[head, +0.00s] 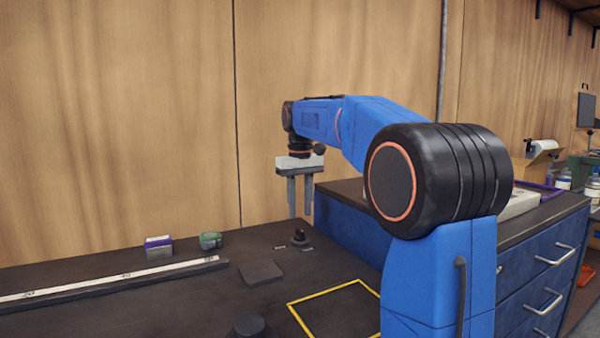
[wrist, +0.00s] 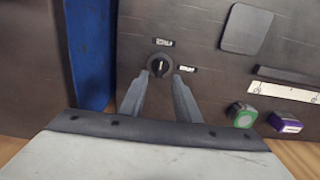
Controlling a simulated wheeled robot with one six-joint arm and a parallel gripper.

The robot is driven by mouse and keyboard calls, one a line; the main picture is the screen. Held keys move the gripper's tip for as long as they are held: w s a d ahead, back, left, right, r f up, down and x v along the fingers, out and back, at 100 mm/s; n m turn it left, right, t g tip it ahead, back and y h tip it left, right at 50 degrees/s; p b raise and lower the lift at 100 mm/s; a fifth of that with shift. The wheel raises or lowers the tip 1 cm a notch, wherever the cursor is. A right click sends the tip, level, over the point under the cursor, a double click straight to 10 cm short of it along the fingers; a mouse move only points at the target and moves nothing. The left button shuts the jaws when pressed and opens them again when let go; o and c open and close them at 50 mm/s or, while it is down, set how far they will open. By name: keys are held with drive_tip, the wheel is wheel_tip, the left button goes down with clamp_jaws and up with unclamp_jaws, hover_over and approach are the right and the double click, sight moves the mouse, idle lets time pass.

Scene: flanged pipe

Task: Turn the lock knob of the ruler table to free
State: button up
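The lock knob (head: 300,238) is a small black knob on a round base on the dark table (head: 190,312). In the wrist view the knob (wrist: 158,66) shows a short pale line along its grip, running roughly up and down the picture. One small label (wrist: 163,42) lies above it and another label (wrist: 187,69) to its right; I cannot read either. My gripper (head: 300,213) points down above the knob, apart from it. In the wrist view its fingers (wrist: 160,80) are spread, with the knob beyond their tips and nothing held.
A long pale ruler (head: 110,281) in a dark rail lies at the left. A purple box (head: 158,247) and a green tape (head: 211,241) stand behind it. A dark square pad (head: 261,272) and a yellow outlined square (head: 340,312) are nearer. A blue cabinet (head: 340,232) stands close right of the knob.

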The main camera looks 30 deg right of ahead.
sight(300, 229)
wheel_tip(300, 229, up, 12)
idle(0.4)
idle(0.4)
